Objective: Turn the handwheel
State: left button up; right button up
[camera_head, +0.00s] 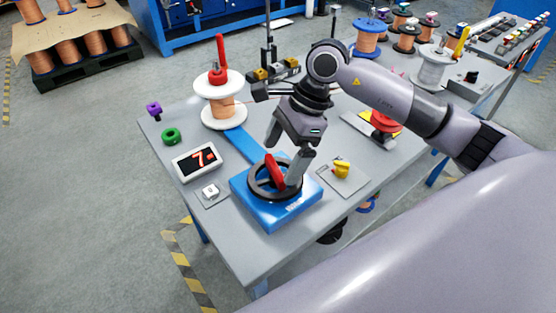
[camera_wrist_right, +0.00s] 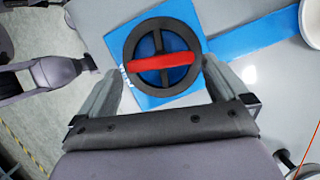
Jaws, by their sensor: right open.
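The black handwheel (camera_head: 259,190) lies flat on a blue base (camera_head: 271,213) at the front of the grey table. A red bar (camera_head: 274,172) crosses the wheel; it also shows in the right wrist view (camera_wrist_right: 161,62). My right gripper (camera_head: 281,167) is open and points down over the wheel. In the right wrist view its fingers (camera_wrist_right: 163,72) stand on either side of the wheel, near the ends of the red bar. I cannot tell whether they touch it. What seems to be my left gripper (camera_wrist_right: 85,67) shows at the left of that view.
A digital display (camera_head: 196,161) reading 7 stands left of the wheel. A spool (camera_head: 220,100) with white flanges stands behind. Green (camera_head: 171,136) and purple (camera_head: 154,109) knobs lie at the left, and a yellow knob (camera_head: 342,168) sits right of the wheel.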

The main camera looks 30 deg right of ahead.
aim_at(277, 166)
jog(key=shift+x, duration=1.4)
jog(key=c, duration=0.8)
jog(key=shift+f+m+b, duration=0.1)
jog(key=shift+m+b, duration=0.2)
jog(key=shift+b, duration=0.1)
jog(key=shift+m+b, duration=0.35)
jog(key=shift+m, duration=0.05)
jog(key=shift+a+t, duration=0.1)
jog(key=shift+t, duration=0.2)
jog(key=o, duration=0.8)
jog(key=shift+r, duration=0.25)
